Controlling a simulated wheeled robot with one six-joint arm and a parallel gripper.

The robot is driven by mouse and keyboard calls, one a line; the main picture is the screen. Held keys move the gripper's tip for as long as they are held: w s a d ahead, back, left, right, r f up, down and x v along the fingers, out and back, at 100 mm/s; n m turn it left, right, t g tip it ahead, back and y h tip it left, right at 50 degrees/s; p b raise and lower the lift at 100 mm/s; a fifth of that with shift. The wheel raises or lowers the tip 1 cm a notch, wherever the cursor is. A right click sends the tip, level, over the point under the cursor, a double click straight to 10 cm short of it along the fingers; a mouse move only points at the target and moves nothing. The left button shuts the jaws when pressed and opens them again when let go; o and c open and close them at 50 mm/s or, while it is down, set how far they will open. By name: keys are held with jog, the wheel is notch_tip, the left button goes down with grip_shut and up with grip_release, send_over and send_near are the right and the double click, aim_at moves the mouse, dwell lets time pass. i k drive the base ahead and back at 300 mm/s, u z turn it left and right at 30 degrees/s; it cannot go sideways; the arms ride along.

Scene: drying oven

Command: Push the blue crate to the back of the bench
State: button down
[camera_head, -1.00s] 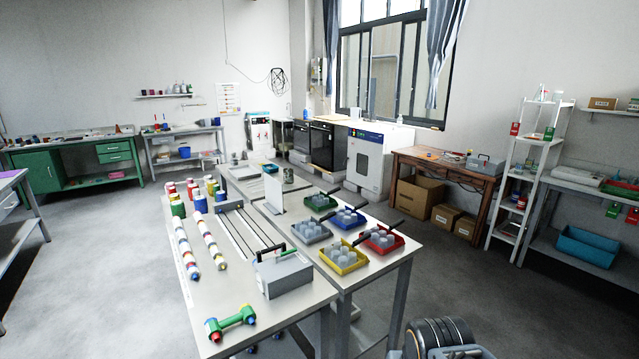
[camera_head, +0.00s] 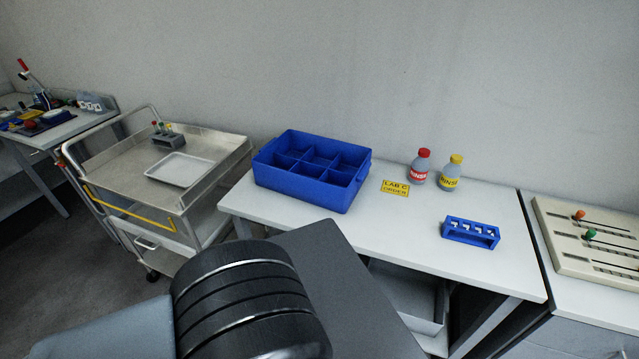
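The blue crate (camera_head: 312,170) stands upright at the left end of a white bench (camera_head: 400,236). It is open on top, split into several compartments, and they look empty. Its far side is close to the grey wall; whether it touches the wall I cannot tell. A strip of bare bench lies in front of it. Part of my arm shows large at the bottom of the view, in front of the bench and below the crate. My gripper is not in view.
On the bench are a red-capped bottle (camera_head: 420,166), a yellow-capped bottle (camera_head: 452,172), a yellow label (camera_head: 395,188) and a small blue rack (camera_head: 471,232). A metal cart (camera_head: 215,150) with a white tray (camera_head: 181,169) stands left. A beige panel with knobs (camera_head: 590,240) is at right.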

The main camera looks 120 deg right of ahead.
aim_at(329, 174)
jog(key=z, duration=0.3)
jog(key=k, duration=0.95)
jog(key=z, duration=1.7)
